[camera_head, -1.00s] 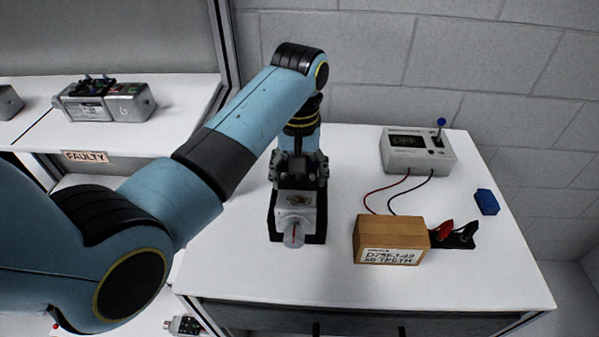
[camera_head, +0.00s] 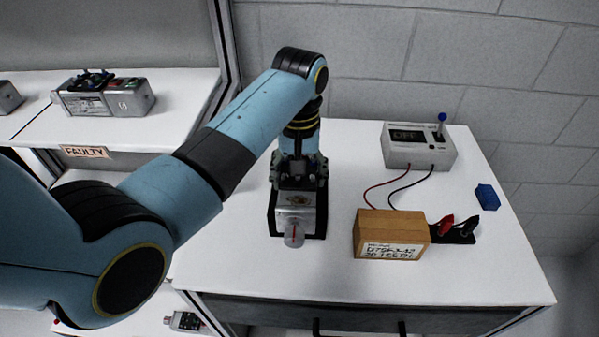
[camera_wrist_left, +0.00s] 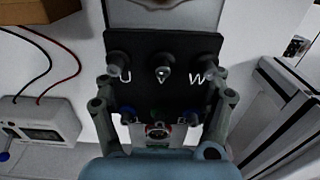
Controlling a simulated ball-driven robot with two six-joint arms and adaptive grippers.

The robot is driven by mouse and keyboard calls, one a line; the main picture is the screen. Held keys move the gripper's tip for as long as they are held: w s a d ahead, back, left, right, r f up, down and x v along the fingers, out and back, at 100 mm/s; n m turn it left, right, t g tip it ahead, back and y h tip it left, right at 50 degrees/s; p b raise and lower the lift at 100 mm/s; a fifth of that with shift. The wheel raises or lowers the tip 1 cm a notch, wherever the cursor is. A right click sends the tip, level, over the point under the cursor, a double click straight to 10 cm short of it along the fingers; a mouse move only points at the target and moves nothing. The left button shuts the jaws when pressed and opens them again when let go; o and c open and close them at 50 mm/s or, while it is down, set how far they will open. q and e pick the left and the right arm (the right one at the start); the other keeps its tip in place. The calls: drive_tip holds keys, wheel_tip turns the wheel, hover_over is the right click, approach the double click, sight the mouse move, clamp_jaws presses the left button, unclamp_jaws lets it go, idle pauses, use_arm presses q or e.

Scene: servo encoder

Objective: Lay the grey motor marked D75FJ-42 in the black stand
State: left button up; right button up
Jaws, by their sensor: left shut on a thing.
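My left gripper (camera_head: 299,180) reaches down from above and is shut on the motor's rear part. In the left wrist view, the gripper's fingers (camera_wrist_left: 160,112) flank the motor's black terminal plate (camera_wrist_left: 160,88), lettered U, V and W. My right gripper is not in view.
A wooden box (camera_head: 378,229) with a label carrying D75FJ-42 stands to the right. Behind it is a grey meter (camera_head: 405,156) with red and black leads. Red and black clips (camera_head: 456,230) and a blue block (camera_head: 487,197) lie further right. A FAULTY shelf (camera_head: 86,152) is at left.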

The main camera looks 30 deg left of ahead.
use_arm(q)
drive_tip(key=shift+f, duration=0.3)
drive_tip(key=o, duration=1.8)
drive_tip(key=shift+o, duration=0.2)
drive_tip(key=shift+s+f, duration=0.1)
drive_tip(key=shift+f, duration=0.05)
wheel_tip(320, 180, up, 12)
drive_tip(key=shift+r, duration=0.1)
